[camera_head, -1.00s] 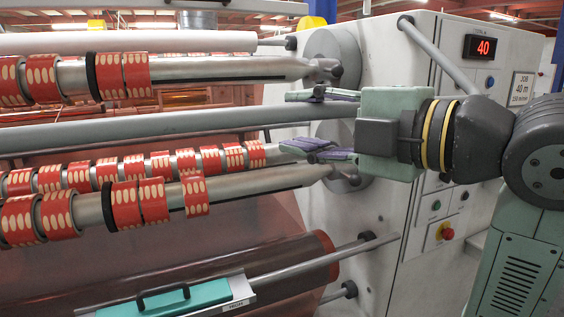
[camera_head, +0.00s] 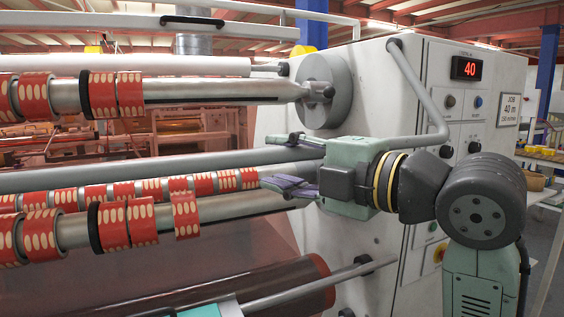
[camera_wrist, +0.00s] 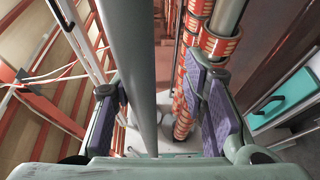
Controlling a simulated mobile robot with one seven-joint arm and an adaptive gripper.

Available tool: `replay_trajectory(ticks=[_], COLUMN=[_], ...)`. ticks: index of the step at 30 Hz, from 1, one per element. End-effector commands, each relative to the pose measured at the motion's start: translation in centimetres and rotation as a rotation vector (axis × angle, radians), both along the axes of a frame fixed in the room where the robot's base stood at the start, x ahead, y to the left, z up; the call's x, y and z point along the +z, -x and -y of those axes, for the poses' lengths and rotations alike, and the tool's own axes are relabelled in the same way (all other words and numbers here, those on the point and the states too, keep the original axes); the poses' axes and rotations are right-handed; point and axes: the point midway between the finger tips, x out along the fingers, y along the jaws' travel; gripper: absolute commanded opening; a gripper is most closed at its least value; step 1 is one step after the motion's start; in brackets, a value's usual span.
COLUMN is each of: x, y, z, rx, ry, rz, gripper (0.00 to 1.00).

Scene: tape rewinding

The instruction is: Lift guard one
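A long grey guard bar (camera_head: 120,176) crosses in front of the machine below the upper roll shaft. At its right end it joins a bent grey arm (camera_head: 424,100) that hangs from the machine's side box. I take this bar to be guard one. My gripper (camera_head: 290,163) is at the bar's right end, with one finger above it and one below. In the wrist view, the guard bar (camera_wrist: 135,80) runs between the spread purple-padded fingers of my gripper (camera_wrist: 160,110). It lies nearer the left finger, with a wide gap to the right one.
Red-and-cream tape rolls sit on an upper shaft (camera_head: 200,92) and a lower shaft (camera_head: 240,206). The control box (camera_head: 405,200) with a red "40" display (camera_head: 470,68) stands behind my gripper. A black handle (camera_head: 193,21) is on a bar at the top.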

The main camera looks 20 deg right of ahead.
Motion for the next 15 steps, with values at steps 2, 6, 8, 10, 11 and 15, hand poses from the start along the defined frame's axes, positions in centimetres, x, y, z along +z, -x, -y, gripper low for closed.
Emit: replay_trajectory(ticks=[2,6,8,10,11,15], x=[0.1,0.2,0.2,0.3,0.3,0.4], y=[0.6,1.5,1.9,2.3,2.5,3.4], z=[0.4,0.7,0.9,1.1,1.2,1.6], rx=[-0.003,-0.001,-0.002,-0.002,-0.002,-0.002], ry=[-0.002,-0.001,-0.002,-0.002,-0.002,-0.002], rz=[0.001,0.0,0.001,0.001,0.001,0.001], gripper=[0.38,0.38,0.38,0.38,0.38,0.38])
